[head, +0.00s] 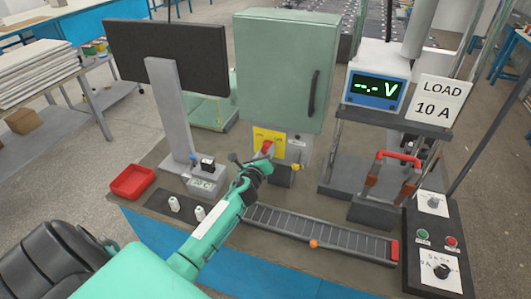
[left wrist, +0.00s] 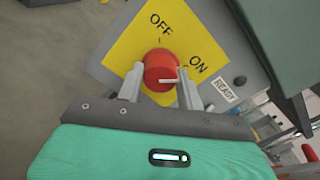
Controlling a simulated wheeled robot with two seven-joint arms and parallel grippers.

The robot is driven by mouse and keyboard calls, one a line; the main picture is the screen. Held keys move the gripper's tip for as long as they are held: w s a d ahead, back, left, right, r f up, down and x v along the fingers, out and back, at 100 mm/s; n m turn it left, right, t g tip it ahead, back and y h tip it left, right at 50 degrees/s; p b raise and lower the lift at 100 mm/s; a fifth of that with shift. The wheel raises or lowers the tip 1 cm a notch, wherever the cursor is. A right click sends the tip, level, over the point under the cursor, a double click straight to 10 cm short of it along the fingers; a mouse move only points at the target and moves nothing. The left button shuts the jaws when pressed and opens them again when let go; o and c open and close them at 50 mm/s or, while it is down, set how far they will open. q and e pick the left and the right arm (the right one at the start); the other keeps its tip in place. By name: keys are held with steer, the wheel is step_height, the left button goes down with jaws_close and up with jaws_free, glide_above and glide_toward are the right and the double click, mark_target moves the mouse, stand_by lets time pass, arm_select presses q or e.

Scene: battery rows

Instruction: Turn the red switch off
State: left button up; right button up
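The red switch (left wrist: 160,72) is a round knob on a yellow plate (left wrist: 125,50) marked OFF and ON. Its pale pointer is turned toward the right, on the ON side. My right gripper is not in view.
A READY label (left wrist: 225,91) is beside the yellow plate. The green cabinet (head: 283,75) rises above the switch. A monitor (head: 175,55) stands left, a red tray (head: 132,182) front left. A meter (head: 377,90) reads "-.- V" beside a LOAD 10 A sign (head: 438,98). A dark strip (head: 320,232) lies in front.

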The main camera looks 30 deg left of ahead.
arm_select(q)
steer(key=c, duration=0.4)
steer(key=n+b, duration=0.1)
steer(key=n, duration=1.2)
steer(key=shift+b, duration=0.3)
steer(key=shift+n, duration=2.5)
